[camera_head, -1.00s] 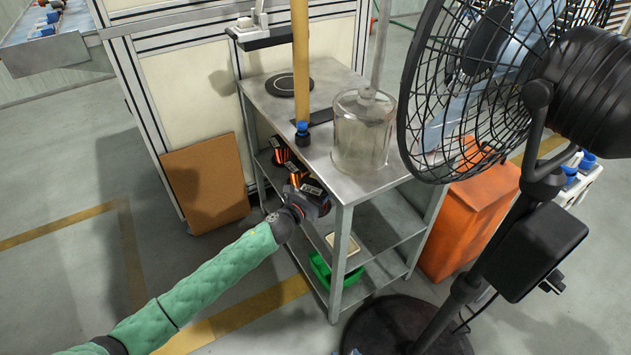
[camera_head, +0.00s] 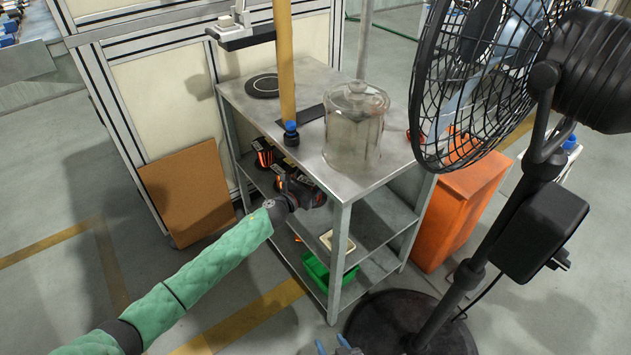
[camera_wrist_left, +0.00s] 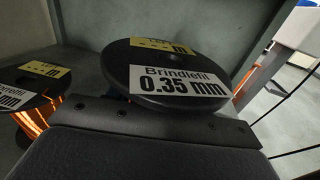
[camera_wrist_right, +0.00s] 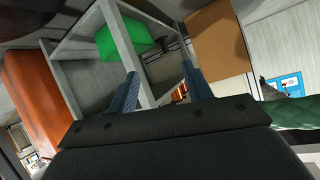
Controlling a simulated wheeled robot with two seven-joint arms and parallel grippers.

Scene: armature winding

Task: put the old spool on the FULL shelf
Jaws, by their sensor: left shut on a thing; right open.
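My left gripper (camera_head: 292,192) reaches into the upper shelf of the grey metal rack, below its top. It is shut on a black spool (camera_wrist_left: 180,70) labelled "Brindlefil 0.35 mm", seen close up in the left wrist view. The gripper's fingers are mostly hidden under the spool there. Another black spool with orange wire (camera_wrist_left: 35,95) stands to its left. More spools (camera_head: 264,153) sit on the same shelf in the head view. My right gripper (camera_wrist_right: 162,88) is open and empty, its blue fingertips at the bottom edge of the head view (camera_head: 335,346). No FULL sign is readable.
The rack top (camera_head: 320,85) bears a glass jar (camera_head: 353,130) and a black disc (camera_head: 264,86). A green bin (camera_head: 325,272) is on the bottom shelf. A large fan (camera_head: 480,90) and an orange bin (camera_head: 455,220) stand right. A brown board (camera_head: 187,195) leans at left.

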